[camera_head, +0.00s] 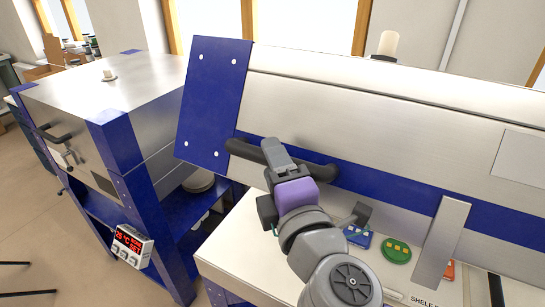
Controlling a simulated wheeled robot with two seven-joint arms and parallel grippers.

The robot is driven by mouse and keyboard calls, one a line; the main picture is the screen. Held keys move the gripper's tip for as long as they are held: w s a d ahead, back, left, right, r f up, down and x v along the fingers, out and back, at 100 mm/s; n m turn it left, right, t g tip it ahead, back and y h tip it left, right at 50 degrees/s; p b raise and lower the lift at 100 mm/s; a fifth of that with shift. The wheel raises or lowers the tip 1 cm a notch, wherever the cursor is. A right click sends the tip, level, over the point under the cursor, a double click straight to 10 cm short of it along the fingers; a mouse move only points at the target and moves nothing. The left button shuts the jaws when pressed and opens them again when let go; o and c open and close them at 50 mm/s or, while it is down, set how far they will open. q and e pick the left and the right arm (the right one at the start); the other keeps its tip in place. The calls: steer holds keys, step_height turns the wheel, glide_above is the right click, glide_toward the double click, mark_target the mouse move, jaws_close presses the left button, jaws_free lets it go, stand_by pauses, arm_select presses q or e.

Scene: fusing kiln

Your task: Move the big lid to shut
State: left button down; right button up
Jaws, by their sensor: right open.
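The big lid (370,125) is a wide silver panel with blue trim and a blue end plate, tilted up across the right half of the view. A dark bar handle (323,171) sits on its lower front part. My right gripper (274,152) is at this handle, its grey finger overlapping the bar and hiding its middle. The jaws are open; the picture does not show clearly whether they touch or straddle the bar. My left gripper is not in view.
Below the lid is a pale surface (240,245) with a green piece (397,252), a blue piece (357,237) and a red piece partly hidden. A closed silver-and-blue kiln (105,90) stands at left, with a lit red display (130,243). Open floor lies at lower left.

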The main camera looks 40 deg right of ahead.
steer(key=p+v, duration=0.2)
steer(key=v, duration=0.4)
steer(key=shift+s, duration=0.1)
stand_by(0.4)
